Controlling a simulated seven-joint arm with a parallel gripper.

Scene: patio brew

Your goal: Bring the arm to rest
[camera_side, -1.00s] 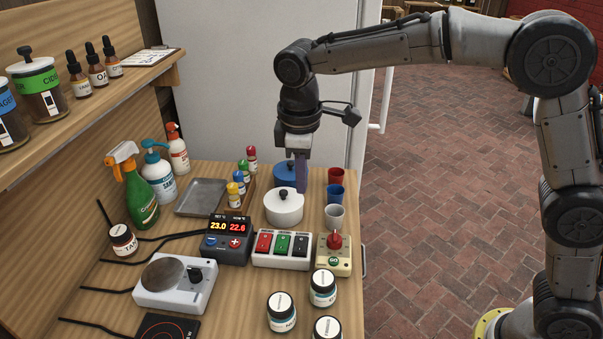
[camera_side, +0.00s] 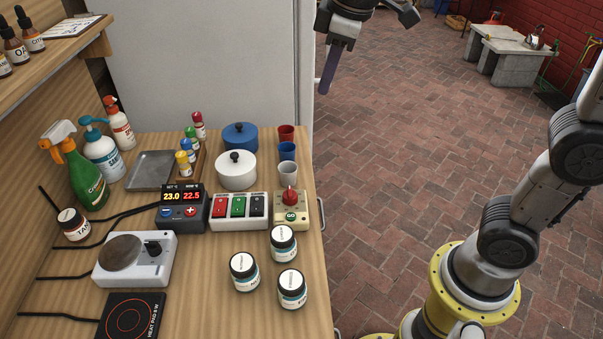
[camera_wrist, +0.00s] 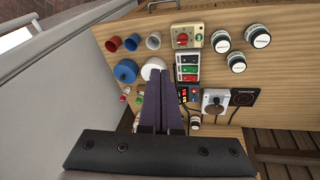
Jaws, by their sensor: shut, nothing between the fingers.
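My gripper (camera_side: 328,72) hangs above the brick floor to the right of the bench, in front of the fridge's right edge, in the side view. Its purple fingers are together with nothing held. In the wrist view my gripper (camera_wrist: 168,75) shows its two fingers side by side, pointing at the bench from a distance. It touches nothing. The bench top (camera_side: 205,275) is below and to the left of it in the side view. The middle of my arm runs out of the top of the side view.
White pot (camera_side: 236,172), blue pot (camera_side: 240,135), cups (camera_side: 287,151), switch box (camera_side: 238,210), red-knob box (camera_side: 291,209), temperature controller (camera_side: 181,208) and several jars (camera_side: 244,272) stand on the bench. Spray bottles (camera_side: 85,178) are at left. The brick floor (camera_side: 420,150) is open. A stone table (camera_side: 510,55) is far back.

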